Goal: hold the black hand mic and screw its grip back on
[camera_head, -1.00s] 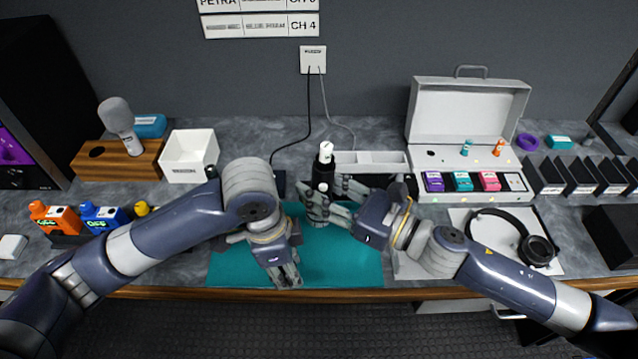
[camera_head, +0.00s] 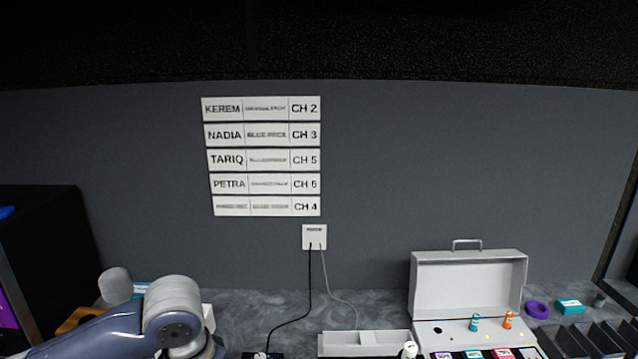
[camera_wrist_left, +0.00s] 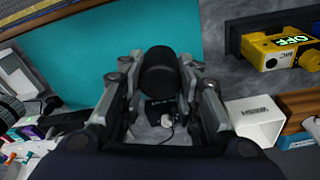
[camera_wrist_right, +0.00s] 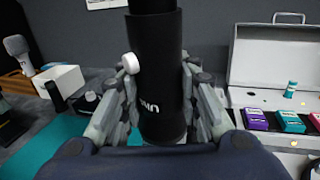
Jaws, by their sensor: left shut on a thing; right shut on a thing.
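The black hand mic (camera_wrist_right: 157,60) is upright in my right gripper (camera_wrist_right: 158,100), which is shut on its cylindrical body. A white knob (camera_wrist_right: 131,63) sticks out at its left side and white lettering shows low on it. Its top is cut off in the right wrist view. My left gripper (camera_wrist_left: 158,75) is shut on a black rounded piece (camera_wrist_left: 159,72), seen end-on; it looks like the grip. In the head view both grippers are below the frame. A small white tip (camera_head: 409,349) at the bottom edge is probably the mic's end.
An open grey case (camera_head: 468,283) stands at the back right. A white tray (camera_head: 362,342) is at the bottom centre. The teal mat (camera_wrist_left: 150,32) shows in the left wrist view, with a yellow pack (camera_wrist_left: 280,50) and a white box (camera_wrist_left: 256,120) right of it.

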